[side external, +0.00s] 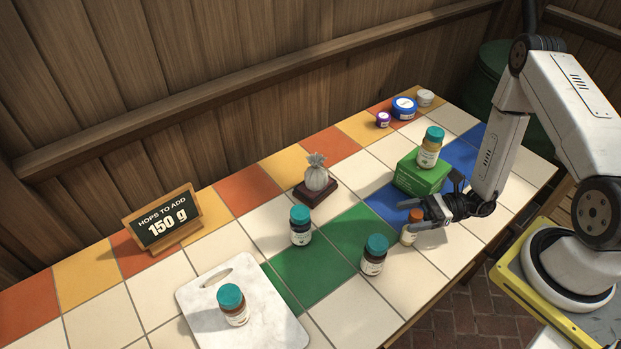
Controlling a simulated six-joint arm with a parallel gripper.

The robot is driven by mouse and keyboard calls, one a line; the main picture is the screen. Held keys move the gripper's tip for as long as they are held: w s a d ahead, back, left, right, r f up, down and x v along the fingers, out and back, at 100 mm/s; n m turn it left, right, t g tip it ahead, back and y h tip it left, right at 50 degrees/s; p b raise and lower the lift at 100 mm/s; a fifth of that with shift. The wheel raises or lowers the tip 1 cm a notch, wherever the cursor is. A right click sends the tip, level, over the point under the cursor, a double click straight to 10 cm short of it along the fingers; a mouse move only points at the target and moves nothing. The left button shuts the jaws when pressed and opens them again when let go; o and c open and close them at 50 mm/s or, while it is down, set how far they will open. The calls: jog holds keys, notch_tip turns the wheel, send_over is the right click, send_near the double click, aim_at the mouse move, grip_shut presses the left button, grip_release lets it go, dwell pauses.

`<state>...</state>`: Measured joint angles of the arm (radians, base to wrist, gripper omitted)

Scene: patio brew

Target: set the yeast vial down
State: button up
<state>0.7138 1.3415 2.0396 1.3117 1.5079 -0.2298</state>
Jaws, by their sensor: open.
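A small vial with an orange cap (407,236) stands upright on the tiled counter, and it looks like the yeast vial, though its label is too small to read. My gripper (421,213) is open, with its fingers at the height of the vial's cap. One finger hides part of the vial's upper side. I cannot tell whether the fingers touch it.
A green box (421,177) with a teal-lidded jar (429,152) on top stands close behind my gripper. Teal-lidded jars stand to the left, the nearest being a dark one (373,262). A white board (265,318) holds another jar (232,308). A pouch on a dark stand (316,190) and a chalkboard sign (163,219) stand farther back.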

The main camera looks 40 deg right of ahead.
jog(key=v, duration=1.1)
dwell(0.6)
jog(key=w+a+r+n+g+h, duration=0.2)
jog(key=a+r+n+h, duration=0.3)
jog(key=r+n+h, duration=0.3)
jog(key=w+a+r+n+g+h, duration=0.3)
jog(key=a+r+n+h, duration=0.3)
jog(key=n, duration=0.9)
notch_tip(320, 180, up, 3)
jog(key=shift+w+h, duration=0.3)
jog(key=shift+h, duration=0.8)
